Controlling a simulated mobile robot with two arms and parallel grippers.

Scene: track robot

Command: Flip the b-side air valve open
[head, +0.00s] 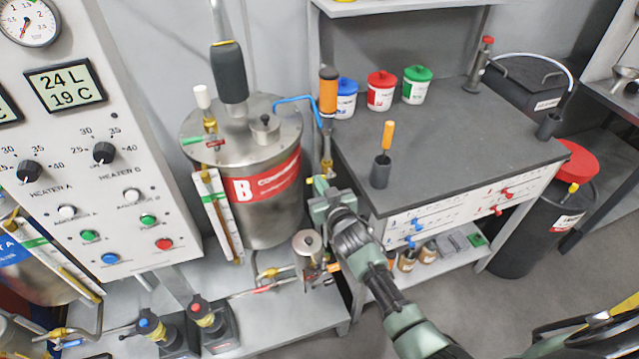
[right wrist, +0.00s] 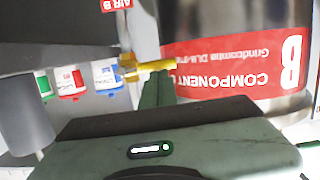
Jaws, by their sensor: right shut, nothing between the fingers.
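The B tank (head: 270,205) is a steel drum with a red COMPONENT B label; it fills the right of the right wrist view (right wrist: 230,25). The B-side air valve (head: 327,166) is a small brass fitting on the line at the tank's right, below an orange-handled part. In the right wrist view its yellow lever (right wrist: 155,67) lies nearly level, pointing towards the tank, under a red AIR B tag (right wrist: 116,4). My right gripper (head: 320,185) is shut and empty, just below the valve. Its finger is close to the lever; I cannot tell whether they touch. My left gripper is not in view.
A grey workbench (head: 455,150) with blue, red and green-lidded tubs stands to the right. A small metal pot (head: 308,243) and pipes sit below my gripper. The control panel (head: 90,130) is at left. A blue hose (head: 296,98) arches above the valve.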

